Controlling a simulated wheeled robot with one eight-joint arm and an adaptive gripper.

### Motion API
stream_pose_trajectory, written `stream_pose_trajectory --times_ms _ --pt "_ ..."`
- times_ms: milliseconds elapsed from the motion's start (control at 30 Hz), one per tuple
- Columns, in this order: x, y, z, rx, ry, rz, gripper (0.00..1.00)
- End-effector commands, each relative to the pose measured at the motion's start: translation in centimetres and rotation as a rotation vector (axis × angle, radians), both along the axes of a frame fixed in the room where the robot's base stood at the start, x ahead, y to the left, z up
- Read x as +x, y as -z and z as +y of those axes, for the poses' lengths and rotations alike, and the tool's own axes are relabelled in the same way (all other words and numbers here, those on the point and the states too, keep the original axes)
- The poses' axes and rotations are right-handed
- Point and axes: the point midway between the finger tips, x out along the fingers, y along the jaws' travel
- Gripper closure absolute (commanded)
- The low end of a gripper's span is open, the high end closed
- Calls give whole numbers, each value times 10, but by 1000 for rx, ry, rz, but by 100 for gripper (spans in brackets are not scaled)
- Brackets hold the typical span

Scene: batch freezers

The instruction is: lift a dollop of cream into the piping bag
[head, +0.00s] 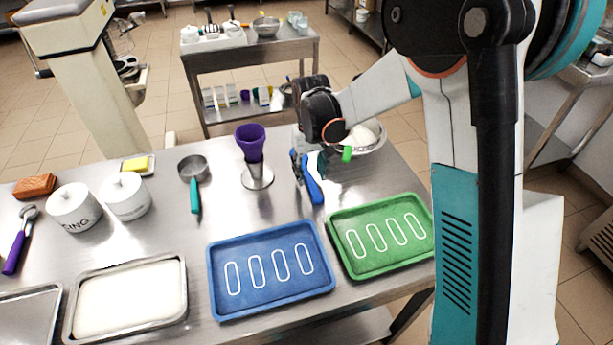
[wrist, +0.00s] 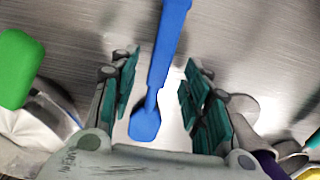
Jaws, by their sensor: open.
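My gripper (head: 309,172) is open over the table, just left of the cream bowl. In the wrist view a blue-handled tool (wrist: 168,45) runs between the two spread fingers (wrist: 160,75); I see no contact. The tool shows in the head view as a blue handle (head: 314,190) below the fingers, and its far end is partly hidden. The bowl (head: 378,147) holds white cream (head: 363,133), which also shows at the wrist view's left (wrist: 30,127). A purple piping bag (head: 250,140) stands upright in a metal stand (head: 257,178), left of my gripper.
A green-handled tool (head: 347,154) leans at the bowl. Blue (head: 270,310) and green (head: 350,268) trays lie at the front. A measuring cup (head: 194,170), white canisters (head: 75,210) and a cream-filled tray (head: 130,330) stand left. The bench between piping bag and blue tray is mostly clear.

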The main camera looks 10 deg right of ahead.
Motion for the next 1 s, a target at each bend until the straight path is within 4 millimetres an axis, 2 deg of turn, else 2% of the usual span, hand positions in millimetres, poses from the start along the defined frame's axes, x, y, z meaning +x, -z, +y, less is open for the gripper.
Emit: stream_pose_trajectory --times_ms 33,133,367,433,567,600,1000 --pt "0 12 0 0 0 0 57" --pt "0 22 0 0 0 0 57" --pt "0 23 0 0 0 0 57" --pt "0 23 0 0 0 0 68" --pt "0 23 0 0 0 0 97" --pt "0 23 0 0 0 0 100" --pt "0 20 0 0 0 0 100"
